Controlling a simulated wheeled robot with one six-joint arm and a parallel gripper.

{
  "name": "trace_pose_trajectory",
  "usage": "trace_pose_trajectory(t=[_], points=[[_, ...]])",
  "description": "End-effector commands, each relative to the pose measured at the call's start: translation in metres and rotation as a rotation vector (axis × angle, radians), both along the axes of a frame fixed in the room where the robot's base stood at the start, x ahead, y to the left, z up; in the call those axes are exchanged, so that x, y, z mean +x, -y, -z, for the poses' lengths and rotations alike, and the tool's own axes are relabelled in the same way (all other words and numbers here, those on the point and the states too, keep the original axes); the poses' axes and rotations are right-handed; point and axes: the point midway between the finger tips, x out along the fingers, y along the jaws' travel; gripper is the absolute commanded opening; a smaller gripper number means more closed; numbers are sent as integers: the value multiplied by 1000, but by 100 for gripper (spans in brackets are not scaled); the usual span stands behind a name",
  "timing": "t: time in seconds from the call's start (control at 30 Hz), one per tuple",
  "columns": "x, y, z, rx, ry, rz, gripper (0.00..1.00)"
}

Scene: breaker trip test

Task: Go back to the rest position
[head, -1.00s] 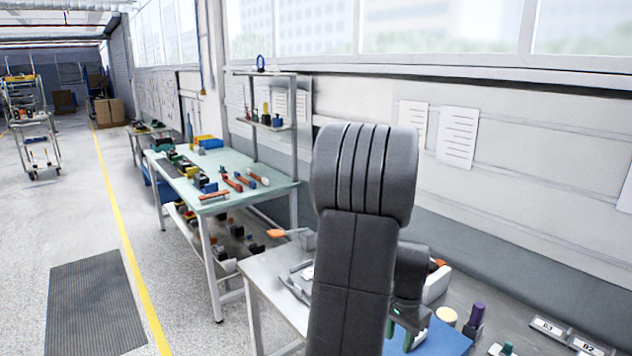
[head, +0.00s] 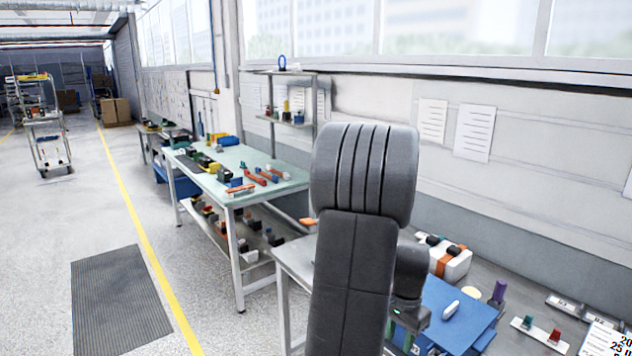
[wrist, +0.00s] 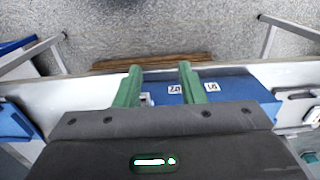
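My gripper (wrist: 160,68) shows in the wrist view with its two green fingers apart and nothing between the tips. In the head view my dark arm stands folded upright in the middle and hides most of the gripper.
A white case with orange bands (head: 449,258) stands behind the mat. A purple-topped post (head: 499,291) and a white strip with coloured knobs (head: 540,334) are to the right. A green-topped workbench (head: 290,178) stands at left.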

Motion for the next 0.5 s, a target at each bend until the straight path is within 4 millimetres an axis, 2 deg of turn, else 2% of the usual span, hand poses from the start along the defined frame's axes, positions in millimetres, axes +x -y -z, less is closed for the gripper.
trace_pose_trajectory(t=[0.1,0.3,0.5], points=[[1,-1,1,1,-1,-5,36],[8,-18,13,0,-1,-85,36],[9,-21,15,0,0,-99,36]])
